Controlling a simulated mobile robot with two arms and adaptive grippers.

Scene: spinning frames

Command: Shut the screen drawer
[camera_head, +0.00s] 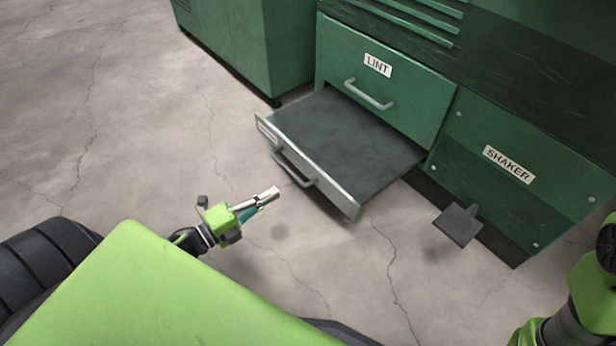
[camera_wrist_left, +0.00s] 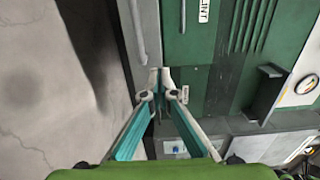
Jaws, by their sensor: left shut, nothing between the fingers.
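The screen drawer (camera_head: 338,138) is pulled out, low on the green machine, below the drawer labelled LINT. It has a dark flat top, a pale front panel and a grey bar handle (camera_head: 295,169). A small label on its front is too slanted to read. My left gripper (camera_head: 271,193) is shut and empty, in front of the drawer, apart from the handle in the head view. In the left wrist view my shut fingertips (camera_wrist_left: 160,78) show near a grey panel with a bar handle, likely the drawer front; contact cannot be told. My right gripper is out of view.
The LINT drawer (camera_head: 398,88) is closed. A SHAKER panel (camera_head: 515,170) is at right, with a dark pedal-like plate (camera_head: 458,224) sticking out below. A green cabinet (camera_head: 240,40) stands at the back left. My right arm shows at the lower right. The concrete floor at left is clear.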

